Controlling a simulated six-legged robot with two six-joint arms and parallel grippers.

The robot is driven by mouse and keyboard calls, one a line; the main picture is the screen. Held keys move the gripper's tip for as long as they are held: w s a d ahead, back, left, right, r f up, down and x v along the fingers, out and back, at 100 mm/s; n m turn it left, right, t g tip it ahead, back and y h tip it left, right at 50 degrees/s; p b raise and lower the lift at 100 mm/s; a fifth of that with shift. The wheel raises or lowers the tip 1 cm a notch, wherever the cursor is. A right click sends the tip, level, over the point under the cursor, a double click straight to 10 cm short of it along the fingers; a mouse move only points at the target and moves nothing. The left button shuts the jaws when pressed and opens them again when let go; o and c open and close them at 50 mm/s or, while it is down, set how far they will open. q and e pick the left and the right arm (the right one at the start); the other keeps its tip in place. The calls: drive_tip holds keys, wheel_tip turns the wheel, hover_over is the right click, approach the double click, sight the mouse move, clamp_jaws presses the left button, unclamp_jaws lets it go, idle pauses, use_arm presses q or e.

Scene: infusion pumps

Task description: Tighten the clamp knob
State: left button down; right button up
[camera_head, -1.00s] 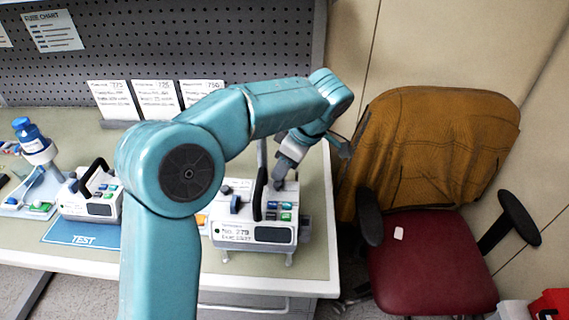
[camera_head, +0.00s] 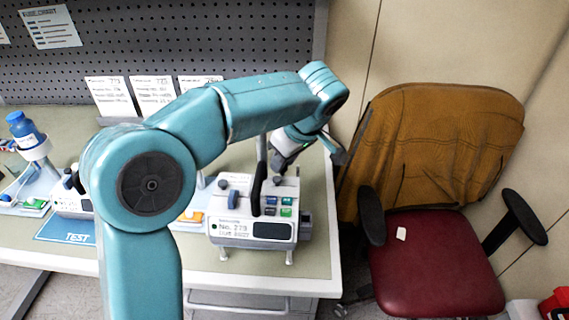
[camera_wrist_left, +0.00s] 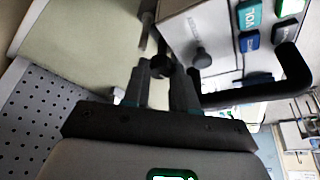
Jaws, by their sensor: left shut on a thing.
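The white infusion pump (camera_head: 225,205) marked No. 279 stands near the right end of the bench, with a black handle on top. My left gripper (camera_head: 280,168) reaches down behind the pump, close to the pole (camera_head: 261,150); its fingertips are partly hidden in the head view. In the left wrist view my left gripper (camera_wrist_left: 165,80) is shut on a dark knob, the clamp knob (camera_wrist_left: 160,66), between its fingertips. The pump (camera_wrist_left: 185,25) shows close beside it, with another dark knob (camera_wrist_left: 200,58) on its casing. My right gripper is not in view.
A second pump, partly hidden by my arm, stands by the blue TEST mat (camera_head: 68,231). A blue-capped bottle (camera_head: 25,130) is at the far left. Cards (camera_head: 112,95) stand before the pegboard (camera_head: 180,40). A red chair (camera_head: 440,255) is right of the bench (camera_head: 315,270).

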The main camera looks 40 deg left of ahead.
use_arm(q)
drive_tip(key=shift+s+f+m+t+b, duration=0.1)
drive_tip(key=shift+m+t+b, duration=0.15)
drive_tip(key=shift+m, duration=0.35)
drive_tip(key=shift+s+f+m+t+b, duration=0.15)
drive_tip(key=shift+m+b, duration=0.2)
drive_tip(key=shift+m, duration=0.25)
drive_tip(key=shift+r+m+t+h+b, duration=0.1)
drive_tip(key=shift+m+t+h+b, duration=0.35)
drive_tip(key=shift+m, duration=0.75)
drive_tip(key=c, duration=1.2)
unclamp_jaws()
drive_tip(key=shift+o, duration=0.2)
drive_tip(key=shift+r, duration=0.1)
drive_tip(key=shift+w+r, duration=0.1)
